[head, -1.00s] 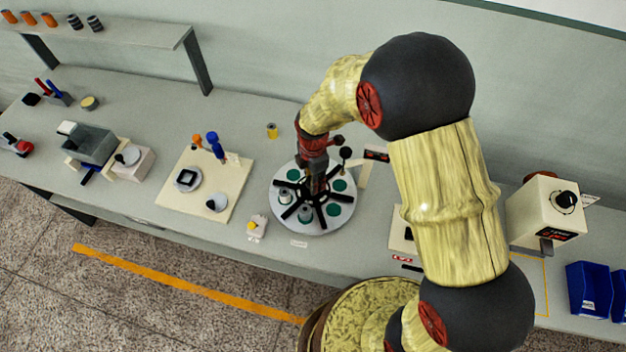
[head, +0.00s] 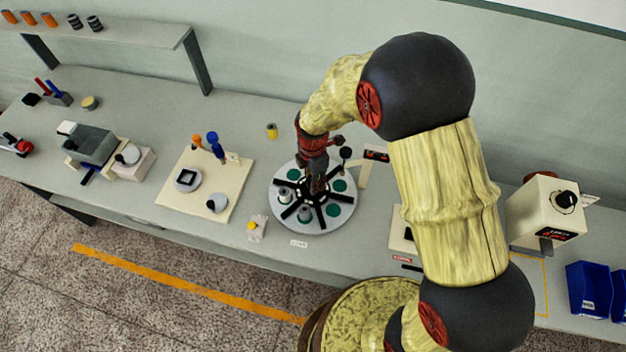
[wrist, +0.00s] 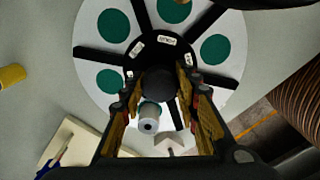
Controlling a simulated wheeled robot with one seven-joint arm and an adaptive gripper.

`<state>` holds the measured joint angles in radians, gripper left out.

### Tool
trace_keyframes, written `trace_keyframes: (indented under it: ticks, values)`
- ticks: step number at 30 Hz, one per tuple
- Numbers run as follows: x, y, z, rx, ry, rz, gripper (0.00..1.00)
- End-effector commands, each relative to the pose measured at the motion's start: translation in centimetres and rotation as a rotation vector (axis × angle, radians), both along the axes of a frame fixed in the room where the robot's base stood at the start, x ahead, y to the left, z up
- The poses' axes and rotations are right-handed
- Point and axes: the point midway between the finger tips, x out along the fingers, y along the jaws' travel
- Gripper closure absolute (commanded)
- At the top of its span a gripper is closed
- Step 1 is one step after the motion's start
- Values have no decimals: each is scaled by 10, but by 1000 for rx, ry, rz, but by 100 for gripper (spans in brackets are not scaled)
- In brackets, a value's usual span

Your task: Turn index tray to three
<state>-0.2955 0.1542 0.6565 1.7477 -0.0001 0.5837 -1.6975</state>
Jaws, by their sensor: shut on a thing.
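The index tray (head: 346,214) is a round pale disc on the bench with green circles between black spokes. My gripper (head: 317,188) points down over its middle. In the wrist view, my gripper (wrist: 158,88) is shut on the dark round centre knob (wrist: 160,80), with a finger on each side. Small labels ring the black hub (wrist: 165,42), too small to read surely. A spool (wrist: 149,120) also shows between my fingers in the wrist view.
A small block with a yellow button (head: 256,227) stands left of the tray's front. A cream board (head: 170,208) with tools lies further left. A yellow cylinder (head: 271,130) and a post with a dark display (head: 376,155) stand behind. Blue bins (head: 590,290) are far right.

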Motion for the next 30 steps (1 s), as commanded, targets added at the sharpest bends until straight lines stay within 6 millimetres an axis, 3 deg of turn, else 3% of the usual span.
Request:
trace_keyframes:
  ticks: [30]
  values:
    - [1, 0, 1, 1, -3, -454, 100]
